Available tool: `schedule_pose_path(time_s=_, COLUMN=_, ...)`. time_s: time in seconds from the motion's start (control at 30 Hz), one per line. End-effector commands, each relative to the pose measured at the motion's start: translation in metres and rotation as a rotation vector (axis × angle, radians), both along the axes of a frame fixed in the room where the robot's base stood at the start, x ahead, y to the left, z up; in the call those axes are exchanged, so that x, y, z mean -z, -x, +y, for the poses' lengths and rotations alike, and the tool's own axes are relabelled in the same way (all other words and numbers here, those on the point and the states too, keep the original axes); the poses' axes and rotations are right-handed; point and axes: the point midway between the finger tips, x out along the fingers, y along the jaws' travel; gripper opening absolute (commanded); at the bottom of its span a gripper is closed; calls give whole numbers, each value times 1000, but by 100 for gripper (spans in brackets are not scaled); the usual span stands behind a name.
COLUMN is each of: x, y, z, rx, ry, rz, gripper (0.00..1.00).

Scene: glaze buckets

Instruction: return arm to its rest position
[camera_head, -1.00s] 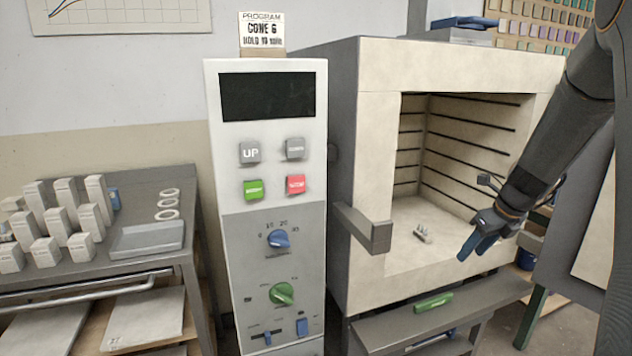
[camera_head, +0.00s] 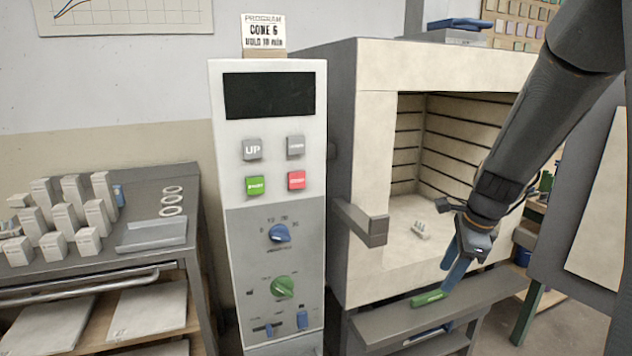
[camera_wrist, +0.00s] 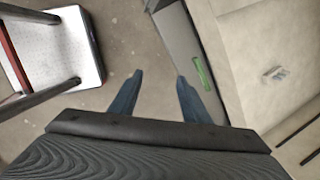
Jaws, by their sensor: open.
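My gripper (camera_head: 455,270) hangs from my arm on the right of the head view, in front of the open kiln (camera_head: 345,270). Its blue fingers point down and overlap the kiln's front ledge (camera_head: 480,290) in the picture. In the wrist view my gripper (camera_wrist: 158,82) shows two blue fingers spread apart with nothing between them, over the grey floor. A green handle or block (camera_head: 429,298) is on the front of the ledge, close to the fingers in the picture; it also shows in the wrist view (camera_wrist: 203,73). I cannot tell whether they touch.
A control panel (camera_head: 270,200) with buttons and knobs stands left of the kiln. Small cones (camera_head: 420,229) sit on the kiln floor. A cart (camera_head: 100,275) with pale blocks is at far left.

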Motion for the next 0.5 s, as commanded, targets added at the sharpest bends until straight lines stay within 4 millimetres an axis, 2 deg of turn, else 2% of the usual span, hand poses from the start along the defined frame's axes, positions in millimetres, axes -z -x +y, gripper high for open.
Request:
schedule_pose_path(time_s=0.03, x=-1, y=15, z=16, rx=-133, ry=32, rz=3, gripper=43)
schedule_pose_path(time_s=0.2, x=2, y=75, z=61, rx=-682, ry=150, rz=13, gripper=43)
schedule_pose_path(time_s=0.3, x=4, y=112, z=82, rx=-1012, ry=208, rz=17, gripper=43)
schedule_pose_path(time_s=0.5, x=10, y=175, z=106, rx=-1561, ry=281, rz=21, gripper=43)
